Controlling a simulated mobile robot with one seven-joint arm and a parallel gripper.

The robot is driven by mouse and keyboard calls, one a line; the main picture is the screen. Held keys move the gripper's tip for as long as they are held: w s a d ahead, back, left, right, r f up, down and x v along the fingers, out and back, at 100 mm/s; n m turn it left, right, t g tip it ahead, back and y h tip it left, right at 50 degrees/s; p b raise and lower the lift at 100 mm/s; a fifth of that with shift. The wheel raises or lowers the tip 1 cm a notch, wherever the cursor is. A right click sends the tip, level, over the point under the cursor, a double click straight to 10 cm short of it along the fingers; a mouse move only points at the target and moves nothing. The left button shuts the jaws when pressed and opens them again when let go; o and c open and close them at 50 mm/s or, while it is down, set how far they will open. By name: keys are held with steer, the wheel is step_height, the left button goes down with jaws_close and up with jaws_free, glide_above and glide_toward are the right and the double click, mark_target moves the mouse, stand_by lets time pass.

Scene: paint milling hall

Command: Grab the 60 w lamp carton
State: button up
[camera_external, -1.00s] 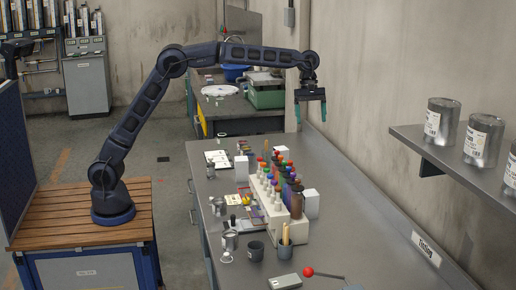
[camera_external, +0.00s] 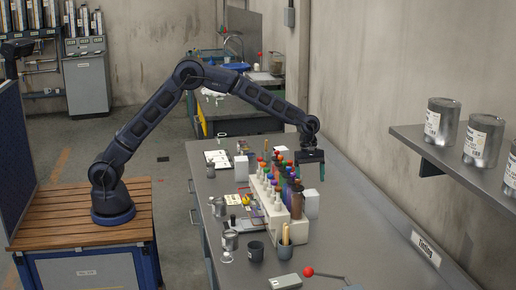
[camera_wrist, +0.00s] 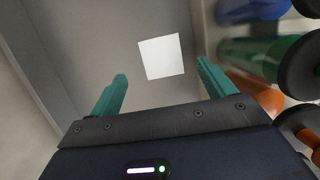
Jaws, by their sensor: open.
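My gripper (camera_external: 309,173) points down, open and empty, above the right side of the rack, higher than the nearby carton. In the wrist view a blank white square face (camera_wrist: 162,57) shows between my spread teal fingers (camera_wrist: 162,72), apart from them. I cannot tell for sure which carton it belongs to.
The rack (camera_external: 264,207) of coloured bottles stands close to my gripper; bottles (camera_wrist: 262,55) crowd the wrist view's right side. Cups, a pot (camera_external: 256,251) and tools lie nearer. The wall and a shelf of cans (camera_external: 440,170) are at right.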

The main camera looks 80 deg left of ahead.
mark_target(311, 193)
steer(key=x, duration=0.6)
steer(key=shift+a+f, duration=0.15)
steer(key=shift+a+x, duration=0.15)
steer(key=shift+x, duration=1.15)
steer(key=shift+a+x, duration=0.15)
steer(key=shift+x, duration=1.2)
steer(key=shift+s, duration=0.15)
steer(key=shift+c, duration=0.4)
steer(key=c, duration=1.1)
